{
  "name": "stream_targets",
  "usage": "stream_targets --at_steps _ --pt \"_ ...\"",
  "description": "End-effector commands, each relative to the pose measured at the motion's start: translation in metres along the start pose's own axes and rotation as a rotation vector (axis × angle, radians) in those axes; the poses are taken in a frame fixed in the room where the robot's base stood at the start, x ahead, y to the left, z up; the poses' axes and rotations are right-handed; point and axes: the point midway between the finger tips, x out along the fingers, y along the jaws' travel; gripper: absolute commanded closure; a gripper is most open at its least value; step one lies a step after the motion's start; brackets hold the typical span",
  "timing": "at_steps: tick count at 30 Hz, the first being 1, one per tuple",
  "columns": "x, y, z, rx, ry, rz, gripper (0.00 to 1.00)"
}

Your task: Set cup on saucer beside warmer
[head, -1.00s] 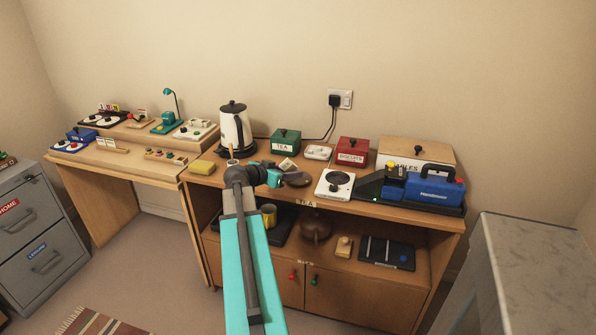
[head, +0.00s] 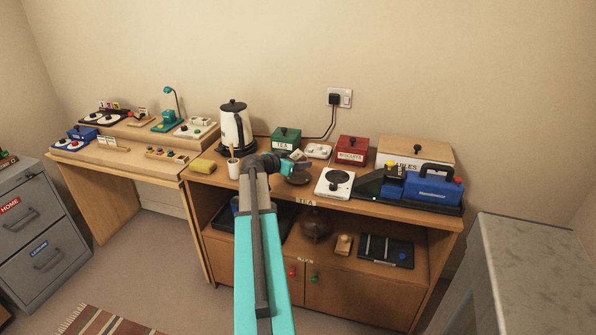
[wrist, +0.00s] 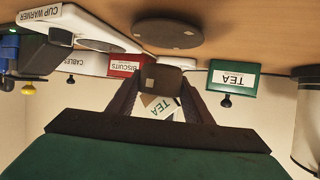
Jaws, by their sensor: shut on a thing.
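My gripper (head: 293,166) is shut on a small dark brown cup (wrist: 172,78), seen between its fingers in the wrist view, which is upside down. A pale card marked TEA (wrist: 160,106) shows just above the cup; I cannot tell whether it sits in it. The dark round saucer (wrist: 168,33) lies on the counter, a small gap from the cup in that view. In the head view the saucer (head: 298,179) is partly hidden by my gripper. The white cup warmer (head: 335,184) stands right of the saucer; its label shows in the wrist view (wrist: 70,18).
A green TEA box (head: 285,140), a white dish (head: 318,151) and a red BISCUITS box (head: 351,151) stand behind. A white cup with a stick (head: 233,170) and a kettle (head: 236,127) are left. A blue case (head: 433,188) stands right of the warmer.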

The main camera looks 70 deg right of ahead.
Motion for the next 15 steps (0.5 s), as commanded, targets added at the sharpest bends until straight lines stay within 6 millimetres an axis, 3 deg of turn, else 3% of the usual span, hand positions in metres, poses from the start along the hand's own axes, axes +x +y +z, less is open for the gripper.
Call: stream_targets --at_steps 5,15 --pt "0.001 0.000 0.003 -0.001 0.000 0.001 0.78" --pt "0.012 0.000 0.028 -0.002 0.000 0.000 0.78"
